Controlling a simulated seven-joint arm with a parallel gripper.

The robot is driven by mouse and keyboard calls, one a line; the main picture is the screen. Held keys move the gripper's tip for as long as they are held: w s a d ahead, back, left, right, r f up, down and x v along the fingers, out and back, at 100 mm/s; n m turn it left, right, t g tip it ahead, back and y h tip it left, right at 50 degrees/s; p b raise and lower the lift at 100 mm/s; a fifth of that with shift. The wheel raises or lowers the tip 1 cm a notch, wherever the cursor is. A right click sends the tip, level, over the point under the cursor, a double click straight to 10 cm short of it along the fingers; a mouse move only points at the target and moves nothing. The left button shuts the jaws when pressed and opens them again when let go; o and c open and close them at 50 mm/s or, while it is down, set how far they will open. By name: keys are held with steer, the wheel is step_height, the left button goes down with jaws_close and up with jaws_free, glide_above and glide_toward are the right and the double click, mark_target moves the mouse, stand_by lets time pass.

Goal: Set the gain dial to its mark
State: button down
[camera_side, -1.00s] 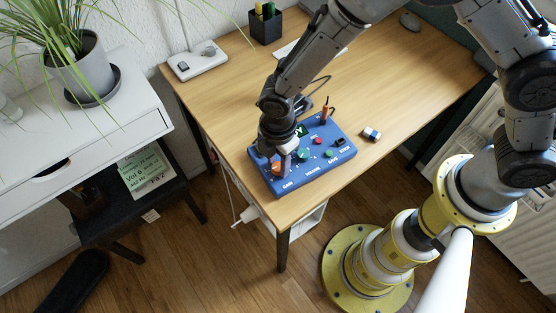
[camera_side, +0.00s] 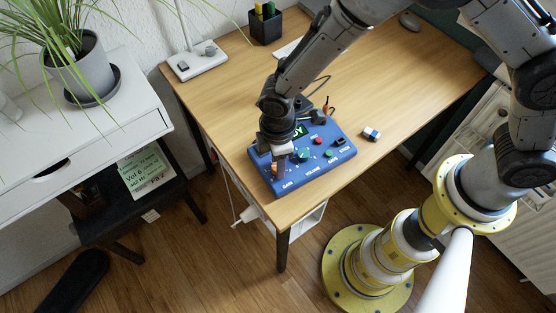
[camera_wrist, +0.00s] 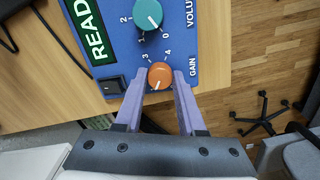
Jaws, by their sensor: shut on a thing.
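The gain dial (camera_wrist: 159,76) is an orange knob with a white pointer line, on the blue panel (camera_wrist: 123,66) beside the word GAIN. The digits 3 and 4 show beside it on its far side in the wrist view; its other marks are hidden. In the wrist view the pointer slants toward the lower left. My gripper (camera_wrist: 160,80) has its two purple fingers on either side of the dial and is shut on it. In the side view my gripper (camera_side: 279,180) points down over the front left of the panel (camera_side: 315,176) and covers part of the dial.
A teal volume dial (camera_wrist: 148,16) is beyond the gain dial. A black switch (camera_wrist: 112,86) sits left of the fingers, and a screen (camera_wrist: 89,37) reads READ, cut off. A blue-and-white block (camera_side: 371,134) lies right of the panel. The desk (camera_side: 400,80) is mostly clear behind.

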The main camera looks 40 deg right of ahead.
steer(key=shift+a+r, duration=0.1)
steer(key=c, duration=0.5)
jaws_free()
step_height(320, 180, up, 14)
stand_by(0.3)
steer(key=shift+w, duration=0.1)
